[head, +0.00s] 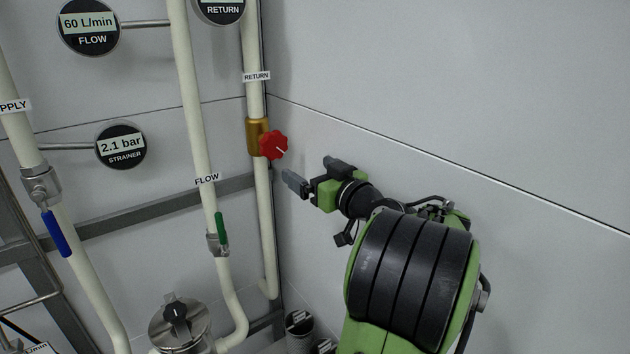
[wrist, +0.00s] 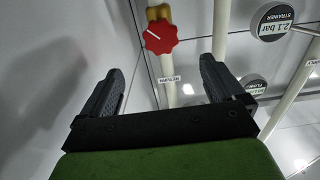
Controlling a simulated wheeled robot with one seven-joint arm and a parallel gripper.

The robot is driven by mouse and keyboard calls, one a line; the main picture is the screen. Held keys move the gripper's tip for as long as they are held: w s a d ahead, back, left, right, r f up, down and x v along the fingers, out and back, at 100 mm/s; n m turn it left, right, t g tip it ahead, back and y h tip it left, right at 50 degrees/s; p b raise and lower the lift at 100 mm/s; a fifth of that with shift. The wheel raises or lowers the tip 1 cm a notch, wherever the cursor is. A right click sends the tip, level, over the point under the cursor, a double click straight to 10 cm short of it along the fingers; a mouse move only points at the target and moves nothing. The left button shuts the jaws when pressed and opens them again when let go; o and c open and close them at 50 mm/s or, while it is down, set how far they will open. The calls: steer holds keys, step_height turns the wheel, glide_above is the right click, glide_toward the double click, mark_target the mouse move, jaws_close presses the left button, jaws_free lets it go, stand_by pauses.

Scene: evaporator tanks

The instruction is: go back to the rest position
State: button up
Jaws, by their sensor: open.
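My gripper (head: 312,172) is at the middle of the head view, in front of the right wall and to the right of the return pipe. In the wrist view its two dark fingers (wrist: 162,82) are spread apart with nothing between them. The red valve knob (head: 273,146) on the brass body (head: 256,137) of the return pipe is left of and a little above my gripper. The knob also shows in the wrist view (wrist: 160,37), beyond the fingers and apart from them.
The flow pipe (head: 194,110) has a green lever (head: 221,229). The supply pipe has a blue lever (head: 56,233). A strainer gauge (head: 121,147) and a flow gauge (head: 88,27) stick out at left. A lidded canister (head: 180,322) stands low. The right wall (head: 480,110) is bare.

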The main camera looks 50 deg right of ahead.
steer(key=shift+s+a, duration=0.15)
steer(key=shift+s, duration=0.25)
steer(key=w+a+f+n+g+y, duration=0.2)
steer(key=w+a+f+y, duration=0.1)
steer(key=a, duration=0.7)
steer(key=w+a+f+n+g+y, duration=0.15)
steer(key=w+a, duration=0.25)
steer(key=a, duration=0.5)
steer(key=s+a+f+g+y, duration=0.2)
steer(key=s+a+f+g, duration=0.25)
steer(key=a, duration=0.65)
steer(key=s+a+f+g, duration=0.1)
steer(key=s+a+f, duration=0.1)
steer(key=s, duration=0.5)
steer(key=s+a+f+g, duration=0.2)
steer(key=s+f, duration=0.2)
steer(key=s, duration=0.3)
steer(key=shift+s+g+h, duration=0.2)
steer(key=shift+g+h, duration=0.1)
steer(key=shift+h, duration=0.15)
